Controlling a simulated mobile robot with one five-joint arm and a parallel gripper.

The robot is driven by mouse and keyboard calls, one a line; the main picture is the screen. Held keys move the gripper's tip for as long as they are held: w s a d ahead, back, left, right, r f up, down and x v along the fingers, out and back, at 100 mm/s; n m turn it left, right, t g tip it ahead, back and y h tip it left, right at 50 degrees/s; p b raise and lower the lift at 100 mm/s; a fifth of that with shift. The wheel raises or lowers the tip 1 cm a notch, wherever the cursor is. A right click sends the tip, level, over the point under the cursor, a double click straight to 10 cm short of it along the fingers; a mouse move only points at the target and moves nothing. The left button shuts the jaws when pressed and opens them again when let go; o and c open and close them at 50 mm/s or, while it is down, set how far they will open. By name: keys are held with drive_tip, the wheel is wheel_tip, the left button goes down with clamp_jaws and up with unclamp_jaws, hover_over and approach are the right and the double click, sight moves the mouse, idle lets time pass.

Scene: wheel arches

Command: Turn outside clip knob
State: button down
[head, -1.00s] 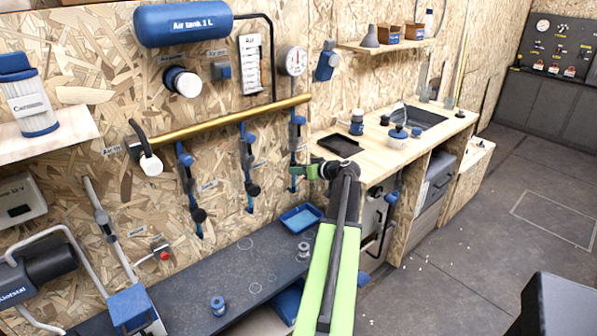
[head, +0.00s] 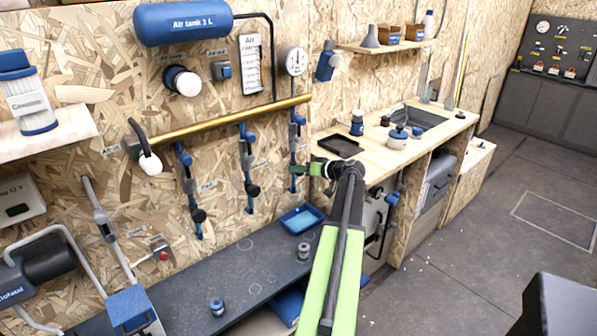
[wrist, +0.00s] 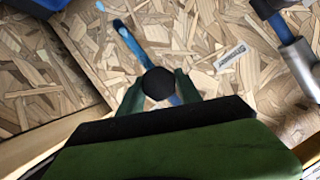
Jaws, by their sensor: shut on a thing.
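A black round knob (wrist: 158,84) sits between my gripper's two green fingers in the wrist view. Behind it a blue strip (wrist: 128,40) runs along the chipboard wall. My gripper (wrist: 158,92) is shut on the knob. In the head view my gripper (head: 301,168) is at the rightmost blue-and-grey hanging clip (head: 293,138) under the brass pipe, and the knob there is largely hidden by the fingers. Two like clips with black knobs hang to its left: the middle one (head: 246,146) and the left one (head: 187,173).
The brass pipe (head: 220,122) runs above the clips. A dark bench (head: 190,284) with a blue tray (head: 302,218) lies below. A wooden counter (head: 378,160) with a black tray (head: 338,146) and sink stands right of my gripper. Open floor (head: 450,250) lies at the right.

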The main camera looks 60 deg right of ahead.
drive_tip(key=c, duration=0.8)
unclamp_jaws()
drive_tip(key=shift+w+a, duration=0.1)
drive_tip(key=shift+w, duration=0.1)
drive_tip(key=shift+c, duration=0.2)
drive_tip(key=shift+s, duration=0.1)
drive_tip(key=p+v, duration=0.6)
drive_tip(key=v, duration=1.1)
drive_tip(key=shift+s+r, duration=0.1)
drive_tip(key=shift+s, duration=0.1)
